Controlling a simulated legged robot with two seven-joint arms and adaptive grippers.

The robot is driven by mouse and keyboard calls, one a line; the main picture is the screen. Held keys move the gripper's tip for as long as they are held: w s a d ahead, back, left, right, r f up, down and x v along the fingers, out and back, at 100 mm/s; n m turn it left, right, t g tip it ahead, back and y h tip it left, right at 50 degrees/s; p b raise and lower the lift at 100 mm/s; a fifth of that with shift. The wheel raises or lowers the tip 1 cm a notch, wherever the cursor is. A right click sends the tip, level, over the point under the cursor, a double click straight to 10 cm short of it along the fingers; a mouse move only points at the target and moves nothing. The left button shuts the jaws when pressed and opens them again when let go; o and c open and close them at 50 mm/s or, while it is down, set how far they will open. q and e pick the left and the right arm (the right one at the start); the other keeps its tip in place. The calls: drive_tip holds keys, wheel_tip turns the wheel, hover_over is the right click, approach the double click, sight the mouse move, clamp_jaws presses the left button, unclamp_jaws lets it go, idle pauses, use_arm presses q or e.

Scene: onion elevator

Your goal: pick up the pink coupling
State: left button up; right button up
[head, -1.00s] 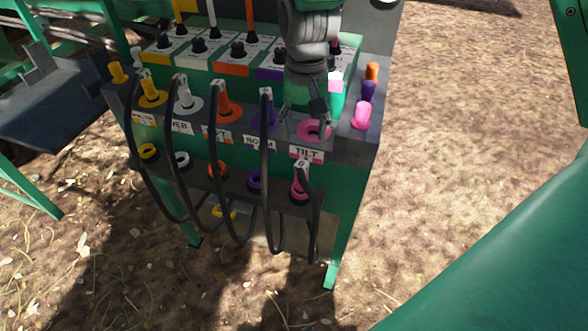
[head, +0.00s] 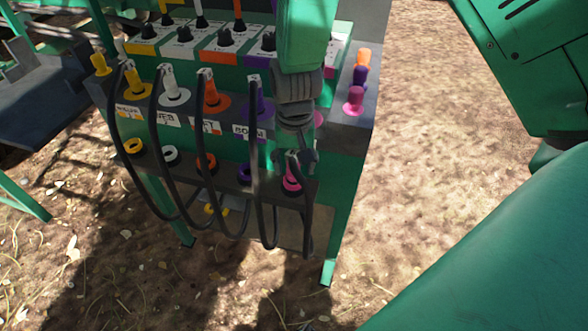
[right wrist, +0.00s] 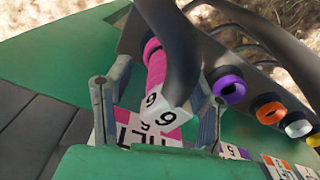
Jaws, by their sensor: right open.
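The pink coupling (head: 291,182) sits at the right end of the lower row on the panel, with a black hose attached. In the head view my right gripper (head: 294,162) is just above it and partly covers it. In the right wrist view the pink coupling (right wrist: 155,62) with its white tag marked 6 lies between the spread fingers of my right gripper (right wrist: 155,98). The gripper is open, and the black hose crosses in front at the top. I cannot tell whether a finger touches the coupling. My left gripper is not in view.
Black hoses (head: 257,190) hang in loops left of the gripper. Orange, purple and pink plugs (head: 354,98) stand on the right ledge. Right of the stand is open ground.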

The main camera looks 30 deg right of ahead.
drive_tip(key=shift+a+r, duration=0.15)
drive_tip(key=shift+a, duration=0.05)
drive_tip(key=shift+c, duration=0.8)
drive_tip(key=shift+a, duration=0.15)
clamp_jaws()
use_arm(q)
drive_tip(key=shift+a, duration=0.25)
use_arm(e)
drive_tip(key=shift+r, duration=0.1)
